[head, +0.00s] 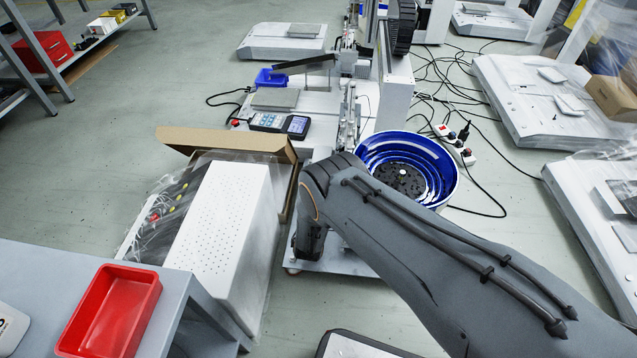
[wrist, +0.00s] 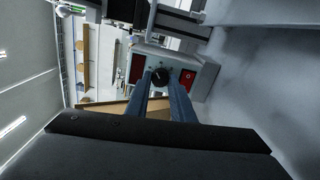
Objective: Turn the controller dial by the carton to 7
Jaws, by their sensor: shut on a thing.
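In the wrist view the controller (wrist: 206,72) is a pale box with a dark red panel on its left and a red switch on its right. Its black round dial (wrist: 160,74) sits between them, with a small light mark. My gripper (wrist: 161,82) has its two blue-grey fingers on either side of the dial, shut on it. The numbers around the dial are too small to read. The open brown carton (head: 225,142) stands left of my arm in the head view, where my wrist hides the gripper and I cannot make out the controller.
A white perforated unit (head: 218,215) with clear plastic wrap stands by the carton. A blue bowl feeder (head: 444,182) is just behind my arm. A handheld meter (head: 270,122) lies farther back. A red bin (head: 110,310) sits on the bench at front left. Cables cross the floor at right.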

